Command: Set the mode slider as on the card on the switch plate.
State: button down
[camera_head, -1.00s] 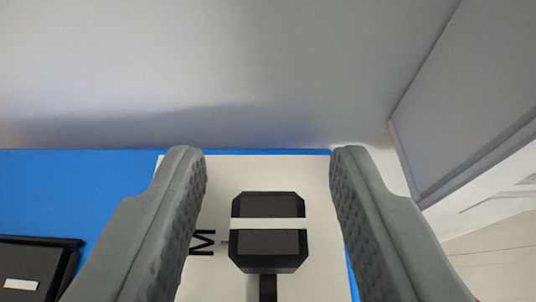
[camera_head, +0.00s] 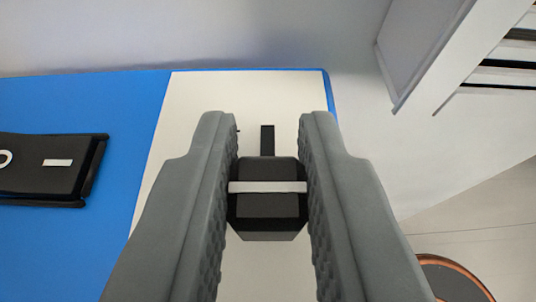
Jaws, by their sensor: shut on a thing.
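The mode slider's black knob (camera_head: 268,215), with a white stripe across it, sits on a dark vertical slot (camera_head: 267,140) in a white panel (camera_head: 190,110). The panel is at the right end of the blue switch plate (camera_head: 130,110). My gripper (camera_head: 268,190) is shut on the knob, one grey finger on each side of it. The slot shows above the knob; the part below is hidden. My fingers cover any letters beside the slot. The card is not in view.
A black rocker switch (camera_head: 50,168) with white marks is on the plate at the left. A pale wall lies behind the plate. At the right are a grey-white structure with dark slots (camera_head: 500,60) and a round copper-rimmed object (camera_head: 450,280) lower down.

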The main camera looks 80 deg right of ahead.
jog(key=shift+a, duration=0.15)
jog(key=c, duration=1.3)
grip_release()
jog(key=shift+a, duration=0.2)
jog(key=v, duration=1.7)
jog(key=shift+a, duration=0.2)
